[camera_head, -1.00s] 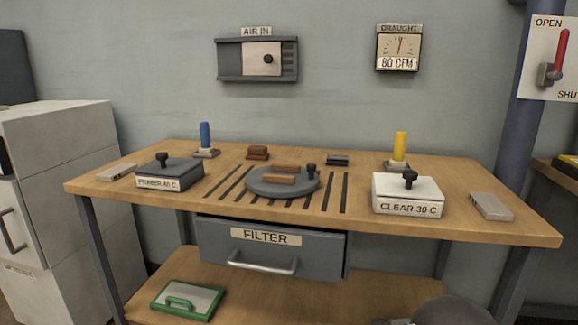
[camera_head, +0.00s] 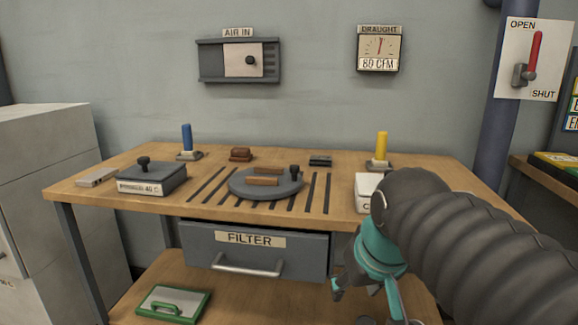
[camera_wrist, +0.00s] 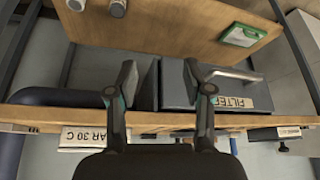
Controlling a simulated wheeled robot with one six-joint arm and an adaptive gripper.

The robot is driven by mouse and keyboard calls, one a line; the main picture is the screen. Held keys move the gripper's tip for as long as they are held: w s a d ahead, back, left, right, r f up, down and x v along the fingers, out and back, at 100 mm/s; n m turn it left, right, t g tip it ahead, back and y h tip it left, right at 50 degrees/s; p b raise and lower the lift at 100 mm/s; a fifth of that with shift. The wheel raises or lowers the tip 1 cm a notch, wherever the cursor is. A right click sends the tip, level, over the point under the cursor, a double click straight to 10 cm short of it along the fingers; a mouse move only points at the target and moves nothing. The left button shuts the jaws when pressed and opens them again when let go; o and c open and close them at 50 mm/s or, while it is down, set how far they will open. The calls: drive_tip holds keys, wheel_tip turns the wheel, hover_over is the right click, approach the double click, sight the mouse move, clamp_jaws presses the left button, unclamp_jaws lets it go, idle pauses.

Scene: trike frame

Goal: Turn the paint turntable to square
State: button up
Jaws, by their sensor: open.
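The paint turntable (camera_head: 265,192) is a round grey disc on the bench top. Two brown blocks (camera_head: 262,181) lie on it side by side. A dark knob (camera_head: 295,169) stands at its right rim. Dark slots run through the bench around the disc. My gripper (camera_head: 366,300) is low at the right, in front of the bench and below its top, apart from the turntable. In the wrist view my gripper (camera_wrist: 160,82) is open and empty, with its fingers apart beside the filter drawer. The turntable does not show clearly in the wrist view.
The filter drawer (camera_head: 250,256) hangs under the bench front. A dark lidded box (camera_head: 150,180) stands left of the turntable; a white box (camera_head: 366,194) at the right is partly hidden by my arm. Blue (camera_head: 186,137) and yellow (camera_head: 382,145) posts stand at the back.

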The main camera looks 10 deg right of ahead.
drive_tip(key=w+a+r+n+p, duration=0.1)
drive_tip(key=w+a+r+p, duration=0.1)
drive_tip(key=w+r, duration=1.2)
drive_tip(key=n+g+y+p, duration=0.1)
drive_tip(key=n, duration=0.2)
approach(294, 165)
drive_tip(key=b+x, duration=0.2)
drive_tip(key=x, duration=0.8)
drive_tip(key=shift+s+b, duration=0.1)
drive_tip(key=shift+b, duration=0.2)
clamp_jaws()
